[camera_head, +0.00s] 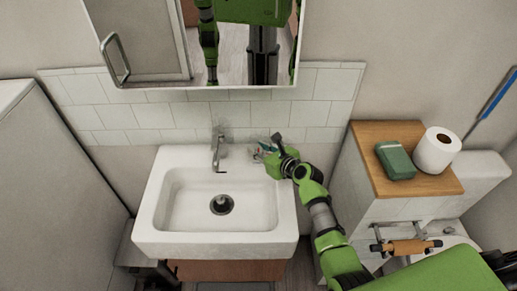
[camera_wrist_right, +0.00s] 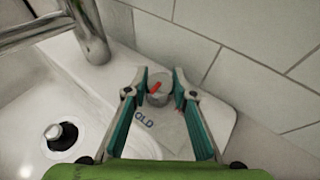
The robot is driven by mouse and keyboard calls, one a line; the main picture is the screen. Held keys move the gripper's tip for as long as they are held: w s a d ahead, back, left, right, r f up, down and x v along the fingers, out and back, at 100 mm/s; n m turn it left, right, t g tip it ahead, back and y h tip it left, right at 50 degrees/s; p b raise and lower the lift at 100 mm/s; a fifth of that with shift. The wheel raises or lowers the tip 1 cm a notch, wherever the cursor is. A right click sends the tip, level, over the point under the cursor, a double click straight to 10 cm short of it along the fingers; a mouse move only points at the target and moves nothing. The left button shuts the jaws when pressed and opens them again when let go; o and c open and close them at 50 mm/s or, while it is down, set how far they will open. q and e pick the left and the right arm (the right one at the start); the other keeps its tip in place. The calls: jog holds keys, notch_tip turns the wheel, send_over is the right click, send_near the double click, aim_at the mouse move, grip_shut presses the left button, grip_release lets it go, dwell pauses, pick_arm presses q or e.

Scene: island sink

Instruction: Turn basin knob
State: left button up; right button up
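The basin knob (camera_wrist_right: 159,82) is a small grey round knob with a red mark, at the back corner of the white basin (camera_head: 160,244). In the wrist view my right gripper (camera_wrist_right: 160,80) is open, with one finger on each side of the knob; I cannot tell whether they touch it. The letters "OLD" show on a pale patch in front of the knob. In the head view my right gripper (camera_head: 266,146) is at the basin's back right, to the right of the faucet (camera_head: 217,150), and the knob is hard to make out. My left gripper is not in view.
The tiled wall (camera_head: 160,115) is close behind the knob. The faucet also shows at the upper left of the wrist view (camera_wrist_right: 90,32). A mirror cabinet (camera_head: 190,90) hangs above. A wooden shelf (camera_head: 390,135) with a green box and a paper roll is at right.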

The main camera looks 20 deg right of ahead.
jog(key=shift+w+d+f+n+g+y+b, duration=0.1)
jog(key=shift+n+g+y+b, duration=0.05)
jog(key=shift+n+y+b, duration=0.35)
jog(key=shift+f+n+g+y+b, duration=0.15)
jog(key=shift+n+y+b, duration=0.25)
jog(key=shift+b, duration=0.2)
jog(key=shift+r+n+g+y+b, duration=0.1)
jog(key=shift+n+g+y+b, duration=0.6)
jog(key=shift+n+y+b, duration=0.5)
jog(key=n+g+y+b, duration=0.2)
jog(key=n+g+b, duration=0.1)
jog(key=b, duration=0.1)
jog(key=shift+y, duration=0.4)
jog(key=shift+r+n+g+y+b, duration=0.15)
jog(key=shift+n+g+y+b, duration=0.35)
jog(key=shift+n+g+b, duration=0.35)
jog(key=o, duration=1.1)
